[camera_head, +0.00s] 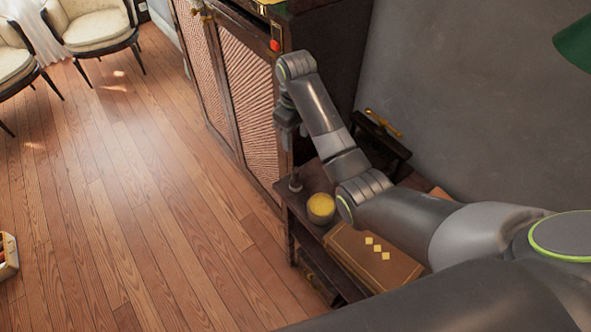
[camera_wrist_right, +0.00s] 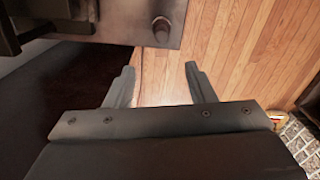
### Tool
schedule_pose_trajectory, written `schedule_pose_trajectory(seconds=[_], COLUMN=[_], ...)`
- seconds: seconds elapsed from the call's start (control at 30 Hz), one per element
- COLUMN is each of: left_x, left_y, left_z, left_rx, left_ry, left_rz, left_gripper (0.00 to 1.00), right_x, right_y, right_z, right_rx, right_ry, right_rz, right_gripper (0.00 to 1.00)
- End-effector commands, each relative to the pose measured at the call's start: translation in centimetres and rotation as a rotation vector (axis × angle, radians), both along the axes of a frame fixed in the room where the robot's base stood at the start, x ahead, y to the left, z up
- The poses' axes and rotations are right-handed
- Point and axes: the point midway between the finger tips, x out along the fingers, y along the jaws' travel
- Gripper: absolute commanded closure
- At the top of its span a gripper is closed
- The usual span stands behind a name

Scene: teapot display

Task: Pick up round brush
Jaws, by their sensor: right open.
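My left gripper is not in view.
A yellow-topped round pot (camera_head: 321,207) and a brown box with yellow diamonds (camera_head: 374,256) are on the table (camera_head: 305,213). The tall cabinet (camera_head: 250,95) stands close behind the gripper.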

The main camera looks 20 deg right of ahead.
Motion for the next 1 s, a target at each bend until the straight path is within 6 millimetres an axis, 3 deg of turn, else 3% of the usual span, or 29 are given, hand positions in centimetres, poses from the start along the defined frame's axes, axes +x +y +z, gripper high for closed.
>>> schedule_pose_trajectory(seconds=[0.03, 0.2, 0.3, 0.37, 0.67, 1.0], left_x=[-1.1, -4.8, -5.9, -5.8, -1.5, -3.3], left_y=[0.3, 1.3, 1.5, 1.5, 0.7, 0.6], left_z=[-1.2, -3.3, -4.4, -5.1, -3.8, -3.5], left_rx=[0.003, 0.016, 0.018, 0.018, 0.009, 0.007], left_ry=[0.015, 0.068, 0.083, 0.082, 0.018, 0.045], left_rz=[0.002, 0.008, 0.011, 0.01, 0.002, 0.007], left_gripper=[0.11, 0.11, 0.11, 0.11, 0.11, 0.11], right_x=[0.0, 0.0, 0.0, 0.0, -0.1, 0.0], right_y=[0.0, 0.0, 0.0, 0.0, 0.1, 0.0], right_z=[-1.2, -3.2, -4.4, -5.1, -10.3, -13.0], right_rx=[0.0, 0.0, 0.0, 0.001, 0.001, 0.0], right_ry=[0.001, 0.0, 0.0, -0.001, 0.002, 0.002], right_rz=[0.0, 0.0, 0.0, -0.001, 0.0, -0.001], right_gripper=[0.5, 0.5, 0.5, 0.5, 0.5, 0.5])
